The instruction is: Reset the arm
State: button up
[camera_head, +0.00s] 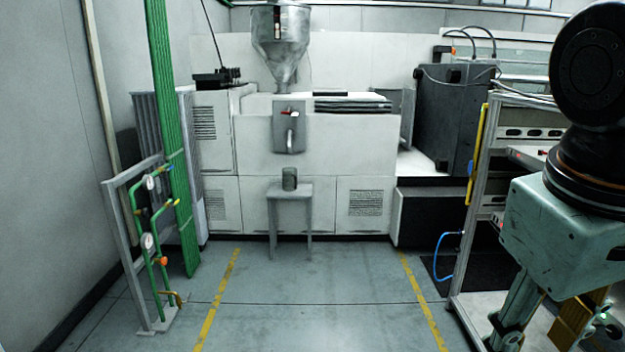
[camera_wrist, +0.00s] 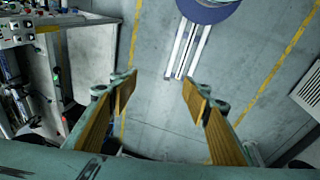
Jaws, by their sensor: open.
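My gripper (camera_wrist: 158,95) shows in the wrist view with its two brown-padded fingers spread wide apart. Nothing is between the fingers; grey floor shows beyond them. In the head view, my arm's dark joint and pale green link fill the right side.
A white machine (camera_head: 315,150) with a metal hopper (camera_head: 280,40) stands at the back. A small stool (camera_head: 289,192) bears a grey canister (camera_head: 289,179). Green pipes (camera_head: 168,130) are on the left, a metal frame rack (camera_head: 478,190) on the right. The floor (camera_head: 310,300) between yellow lines is clear.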

jog(key=s+a+m+t+y, duration=0.1)
jog(key=s+a+t+y, duration=0.1)
jog(key=s+a, duration=0.2)
jog(key=shift+s+a+r, duration=0.15)
jog(key=shift+a+r, duration=0.15)
jog(key=shift+a, duration=1.05)
jog(key=shift+d, duration=0.1)
